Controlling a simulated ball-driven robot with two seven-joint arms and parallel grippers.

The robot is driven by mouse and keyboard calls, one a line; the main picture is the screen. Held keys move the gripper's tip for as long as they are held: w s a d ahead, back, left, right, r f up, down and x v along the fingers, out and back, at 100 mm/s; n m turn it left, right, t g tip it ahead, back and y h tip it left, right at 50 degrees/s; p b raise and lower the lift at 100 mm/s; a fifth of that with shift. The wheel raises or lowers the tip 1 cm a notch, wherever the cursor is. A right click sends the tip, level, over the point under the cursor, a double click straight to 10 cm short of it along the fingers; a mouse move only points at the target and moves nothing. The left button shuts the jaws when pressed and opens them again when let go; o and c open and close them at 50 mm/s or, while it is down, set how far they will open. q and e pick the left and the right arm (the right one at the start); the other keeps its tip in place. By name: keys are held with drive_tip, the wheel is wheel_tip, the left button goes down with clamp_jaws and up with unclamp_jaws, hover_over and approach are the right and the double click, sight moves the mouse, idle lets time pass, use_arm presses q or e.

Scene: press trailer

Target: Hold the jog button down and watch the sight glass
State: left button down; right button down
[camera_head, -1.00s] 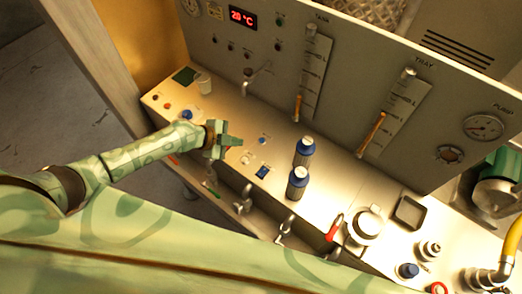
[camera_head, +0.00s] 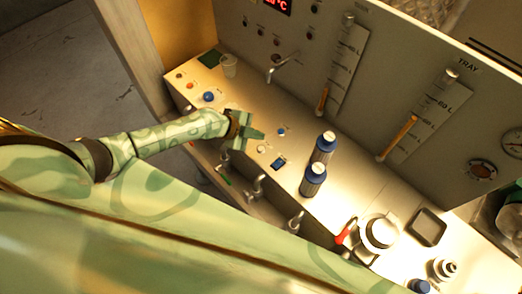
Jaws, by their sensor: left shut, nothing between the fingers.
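My left gripper (camera_head: 252,138) is shut and empty, low over the sloping control panel (camera_head: 250,103). A small blue button (camera_head: 281,131) is just right of its fingers and a pale round button (camera_head: 262,149) just below them. I cannot tell which button is the jog button, or whether the fingers touch the panel. Two sight glasses with scales stand on the upright back panel: one in the middle (camera_head: 330,75) and one under the TRAY label (camera_head: 418,105). Each shows an orange column in its lower part. My right gripper is out of view.
Taps (camera_head: 257,187) line the front edge.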

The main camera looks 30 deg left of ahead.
sight(258, 149)
use_arm(q)
wheel_tip(258, 149, down, 4)
drive_tip(key=b, duration=0.3)
drive_tip(key=shift+f, duration=0.1)
drive_tip(key=shift+f+b, duration=0.3)
drive_tip(key=shift+b, duration=0.15)
idle(1.4)
drive_tip(key=shift+f+b, duration=0.35)
drive_tip(key=shift+b, duration=0.25)
drive_tip(key=shift+f+b, duration=0.4)
drive_tip(key=shift+b, duration=0.1)
idle(4.4)
